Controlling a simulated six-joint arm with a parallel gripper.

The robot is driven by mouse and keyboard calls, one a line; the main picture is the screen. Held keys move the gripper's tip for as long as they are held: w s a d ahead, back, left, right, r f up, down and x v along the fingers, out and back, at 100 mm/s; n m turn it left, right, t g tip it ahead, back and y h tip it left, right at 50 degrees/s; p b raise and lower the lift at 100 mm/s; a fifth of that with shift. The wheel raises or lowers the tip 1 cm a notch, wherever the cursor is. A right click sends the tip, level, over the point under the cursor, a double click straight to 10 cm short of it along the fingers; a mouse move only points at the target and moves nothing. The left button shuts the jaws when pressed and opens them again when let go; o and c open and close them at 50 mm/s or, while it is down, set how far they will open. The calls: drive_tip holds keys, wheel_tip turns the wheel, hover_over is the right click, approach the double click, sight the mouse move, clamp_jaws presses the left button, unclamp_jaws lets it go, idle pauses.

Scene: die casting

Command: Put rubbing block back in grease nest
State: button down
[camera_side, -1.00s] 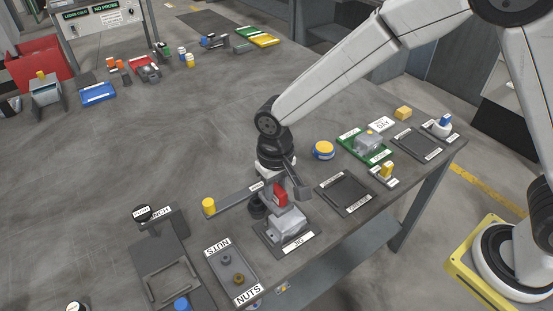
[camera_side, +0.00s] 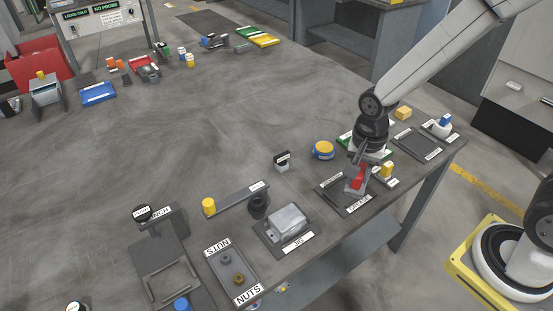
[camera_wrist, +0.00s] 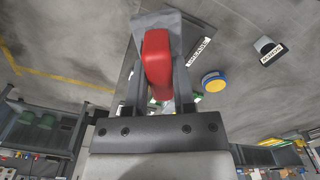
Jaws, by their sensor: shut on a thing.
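The rubbing block, a red grip (camera_side: 358,178) on a flat grey base, is in my gripper (camera_side: 359,166). My gripper is shut on the red grip, which also shows between the fingers in the wrist view (camera_wrist: 157,62). The block is over the right part of the grease nest (camera_side: 332,191), a dark shallow tray with a white GREASE label (camera_side: 358,204). I cannot tell whether the base touches the tray floor. In the wrist view the block hides much of the nest, and its label (camera_wrist: 200,52) shows to the right.
A small yellow-topped block (camera_side: 387,170) stands close on the right. A green tray, partly hidden by my wrist, lies behind. A yellow-and-blue round tin (camera_side: 323,150) sits behind left. A grey casting (camera_side: 288,222) lies in a tray farther left. The table's front edge is near.

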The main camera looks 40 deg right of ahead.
drive_tip(key=s+d+m, duration=0.5)
drive_tip(key=s+m, duration=0.1)
drive_tip(key=s, duration=0.1)
drive_tip(key=shift+d+f, duration=0.15)
drive_tip(key=shift+d, duration=0.25)
drive_tip(key=shift+w, duration=0.15)
drive_tip(key=shift+w+d+f, duration=0.15)
drive_tip(key=shift+w+f, duration=1.4)
drive_tip(key=shift+w, duration=0.65)
drive_tip(key=shift+w+d+f, duration=0.2)
drive_tip(key=shift+w+f, duration=1.35)
drive_tip(key=shift+w, duration=0.7)
drive_tip(key=shift+w+d+f, duration=0.15)
drive_tip(key=shift+w+f, duration=1.4)
drive_tip(key=shift+w, duration=0.65)
drive_tip(key=shift+f, duration=0.1)
drive_tip(key=shift+w+f, duration=0.25)
drive_tip(key=shift+f, duration=1.45)
